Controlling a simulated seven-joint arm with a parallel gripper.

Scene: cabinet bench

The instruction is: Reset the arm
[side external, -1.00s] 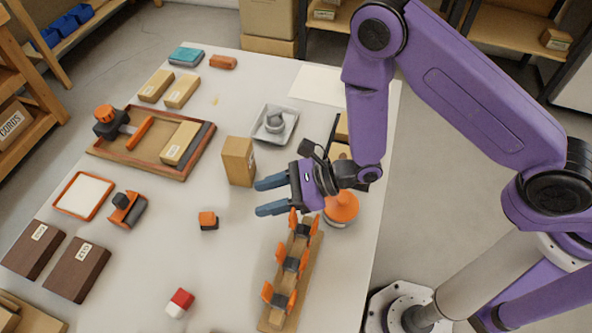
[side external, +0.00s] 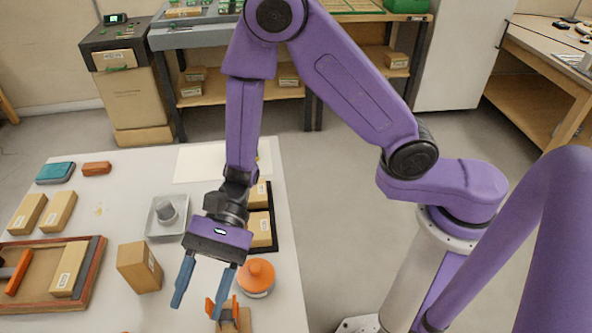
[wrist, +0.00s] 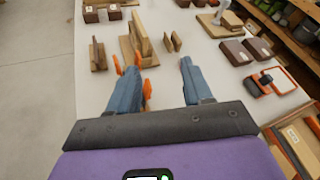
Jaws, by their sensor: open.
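My gripper (side external: 200,300) hangs over the white table with its blue-grey fingers pointing down, apart and empty. It is beside the orange-lidded round jar (side external: 256,278) and close to the wooden rack with orange clips (side external: 234,322), which is cut off by the lower edge. In the wrist view my gripper (wrist: 158,85) shows two spread fingers with nothing held between them. Orange clips (wrist: 147,90) show beside the left finger there. I cannot tell how high the fingers are above the rack.
A tan box (side external: 139,268) stands left of my gripper. A grey tray (side external: 152,230) with a grey object lies behind it, and a wooden tray (side external: 97,270) is at far left. Small boxes (side external: 260,229) sit behind the jar. The white sheet (side external: 200,163) at the back is bare.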

